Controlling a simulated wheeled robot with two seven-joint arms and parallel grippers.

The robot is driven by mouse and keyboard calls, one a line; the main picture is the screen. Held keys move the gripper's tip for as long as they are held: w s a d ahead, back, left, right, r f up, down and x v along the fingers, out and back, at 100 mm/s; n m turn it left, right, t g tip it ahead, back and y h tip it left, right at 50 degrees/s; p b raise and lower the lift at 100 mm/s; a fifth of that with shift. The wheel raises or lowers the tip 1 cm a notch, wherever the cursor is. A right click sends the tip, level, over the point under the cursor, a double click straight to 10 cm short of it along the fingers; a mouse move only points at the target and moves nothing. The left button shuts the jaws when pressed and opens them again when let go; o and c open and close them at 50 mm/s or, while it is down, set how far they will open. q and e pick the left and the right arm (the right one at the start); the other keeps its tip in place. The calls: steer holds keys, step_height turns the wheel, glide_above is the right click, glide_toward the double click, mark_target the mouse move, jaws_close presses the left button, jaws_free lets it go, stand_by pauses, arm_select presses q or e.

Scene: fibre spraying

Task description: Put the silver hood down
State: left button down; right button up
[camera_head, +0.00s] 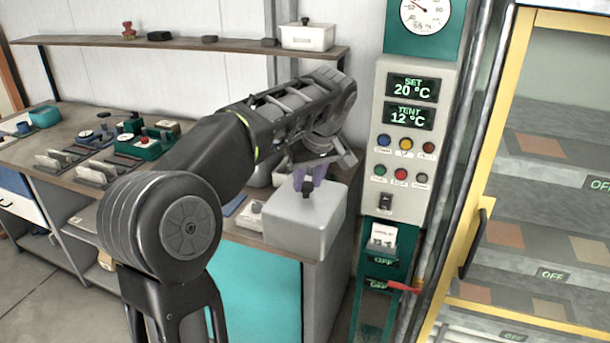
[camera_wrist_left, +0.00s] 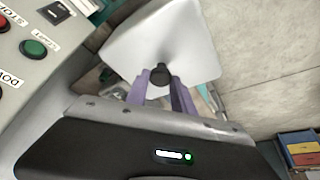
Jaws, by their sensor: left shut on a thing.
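The silver hood (camera_head: 303,222) is a light grey box with a dark knob on top. It sits at the right end of the workbench in the head view, with its base at the bench top; whether it bears fully on the bench I cannot tell. My left gripper (camera_head: 308,182) reaches down over it from above, its purple fingers shut on the dark knob. In the left wrist view the hood (camera_wrist_left: 160,42) shows beyond the gripper (camera_wrist_left: 161,80), with the knob between the two fingers. What is under the hood is hidden. My right gripper is in neither view.
A control panel (camera_head: 404,140) with displays and buttons stands close to the right of the hood. A yellow-framed cabinet (camera_head: 475,220) is farther right. Several small devices lie on the bench to the left. A shelf (camera_head: 200,44) with a white box (camera_head: 307,37) runs above.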

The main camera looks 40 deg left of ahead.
mark_target(318, 198)
arm_select(q)
steer(key=shift+m, duration=0.8)
steer(key=d+f, duration=0.1)
steer(key=w+d+f, duration=0.1)
steer(key=f, duration=0.1)
steer(key=shift+d+f, duration=0.1)
steer(key=shift+f, duration=0.1)
steer(key=d+f+m+t+h, duration=0.2)
steer(key=d+f+m+h, duration=0.2)
steer(key=d+f+m, duration=0.6)
steer(key=shift+w+d+f+b, duration=0.3)
steer(key=shift+d+f+b, duration=0.1)
steer(key=shift+d+f, duration=4.1)
steer(key=shift+d+r, duration=0.4)
steer(key=shift+r, duration=0.05)
